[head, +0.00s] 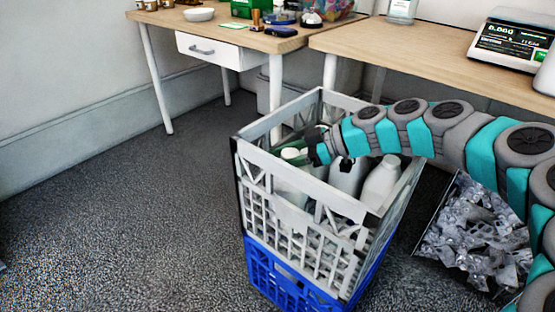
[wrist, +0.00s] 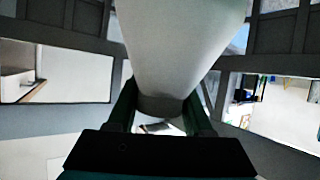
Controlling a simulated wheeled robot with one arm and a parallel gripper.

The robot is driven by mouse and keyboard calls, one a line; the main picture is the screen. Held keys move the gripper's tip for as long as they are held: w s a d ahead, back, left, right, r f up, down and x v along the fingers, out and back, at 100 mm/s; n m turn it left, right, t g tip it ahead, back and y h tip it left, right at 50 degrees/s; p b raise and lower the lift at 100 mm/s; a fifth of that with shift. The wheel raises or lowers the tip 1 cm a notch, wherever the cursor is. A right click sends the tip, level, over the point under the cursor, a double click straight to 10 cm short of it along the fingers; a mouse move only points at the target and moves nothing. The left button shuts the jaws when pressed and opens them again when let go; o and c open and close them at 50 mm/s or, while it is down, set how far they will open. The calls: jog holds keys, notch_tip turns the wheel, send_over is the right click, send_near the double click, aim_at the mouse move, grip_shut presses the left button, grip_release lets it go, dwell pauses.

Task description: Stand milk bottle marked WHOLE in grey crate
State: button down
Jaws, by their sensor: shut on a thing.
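The grey crate (head: 305,222) stands stacked on a blue crate (head: 290,288). White bottles stand inside it: one at the left with a white cap (head: 291,153), one in the middle (head: 346,178) and one at the right (head: 383,181). My gripper (head: 306,150) reaches in over the crate's right side, at the left bottle. In the wrist view my gripper (wrist: 160,108) is shut on a pale bottle (wrist: 182,45), with a dark finger on each side. It seems to be the left one. No WHOLE marking can be read, and the bottle bottoms are hidden by the crate wall.
A wooden table with a drawer (head: 208,49) stands behind, with a white bowl (head: 199,14) and small items. A second table holds a scale (head: 512,42) and a clear bottle (head: 402,10). A bin of crumpled silvery pieces (head: 475,235) is right of the crates.

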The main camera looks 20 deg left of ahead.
jog(key=shift+f+b, duration=0.3)
jog(key=shift+b, duration=0.1)
jog(key=shift+f+b, duration=0.35)
jog(key=shift+b, duration=0.1)
jog(key=shift+r, duration=0.1)
jog(key=shift+c, duration=1.5)
grip_release()
jog(key=shift+r+p, duration=0.65)
jog(key=shift+p, duration=0.25)
jog(key=v, duration=1.2)
